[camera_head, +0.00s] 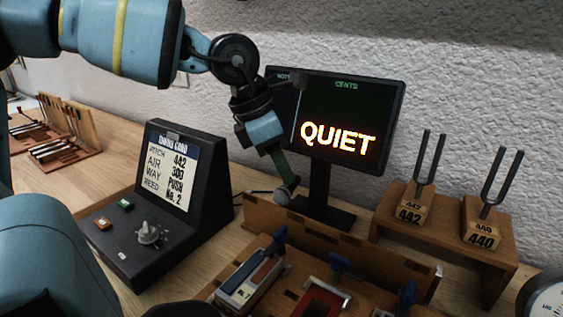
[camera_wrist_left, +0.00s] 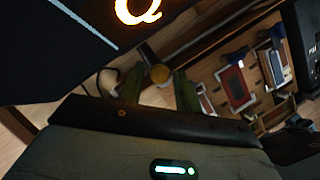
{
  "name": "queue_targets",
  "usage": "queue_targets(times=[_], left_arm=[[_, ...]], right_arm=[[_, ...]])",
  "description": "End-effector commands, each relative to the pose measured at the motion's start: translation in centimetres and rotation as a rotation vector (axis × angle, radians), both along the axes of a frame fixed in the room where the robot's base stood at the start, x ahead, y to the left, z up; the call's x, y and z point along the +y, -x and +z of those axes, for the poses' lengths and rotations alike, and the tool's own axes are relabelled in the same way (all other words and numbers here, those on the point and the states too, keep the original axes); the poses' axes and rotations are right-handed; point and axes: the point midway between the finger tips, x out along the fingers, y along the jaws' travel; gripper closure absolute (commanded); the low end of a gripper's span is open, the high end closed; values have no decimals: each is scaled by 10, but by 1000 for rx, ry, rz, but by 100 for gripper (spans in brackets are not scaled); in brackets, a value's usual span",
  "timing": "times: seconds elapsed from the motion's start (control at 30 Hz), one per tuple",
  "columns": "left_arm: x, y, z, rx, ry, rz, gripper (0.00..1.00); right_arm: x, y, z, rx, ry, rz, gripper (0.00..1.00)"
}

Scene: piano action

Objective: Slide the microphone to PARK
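The microphone (camera_head: 284,194) is a small grey rounded thing just under my left gripper's fingertips, in front of the monitor. No PARK mark is legible, and the microphone's track is hidden. My right gripper is not in view.
The monitor (camera_head: 350,115) reading QUIET stands close behind the left gripper. A black control box (camera_head: 150,215) is to the left. A wooden rack (camera_head: 345,255) with reed pieces and blue knobs lies in front. Tuning forks (camera_head: 428,160) stand on a wooden shelf (camera_head: 455,232) at right.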

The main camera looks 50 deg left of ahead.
Motion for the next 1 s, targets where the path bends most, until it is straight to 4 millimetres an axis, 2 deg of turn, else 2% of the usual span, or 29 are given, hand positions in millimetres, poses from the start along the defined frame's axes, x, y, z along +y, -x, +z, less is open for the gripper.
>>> queue_targets(times=[0.03, 0.23, 0.5, 0.8, 1.0], left_arm=[[0, 0, 0, 0, 0, 0, 73], [0, 0, 0, 0, 0, 0, 99], [4, 1, 1, -2, 1, 1, 100], [54, 17, 5, -6, 3, 4, 100], [70, 22, 2, -2, 0, 2, 100]], right_arm=[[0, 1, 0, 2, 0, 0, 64], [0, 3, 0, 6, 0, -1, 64], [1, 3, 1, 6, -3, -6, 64], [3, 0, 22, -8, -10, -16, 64], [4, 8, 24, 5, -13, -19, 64]])
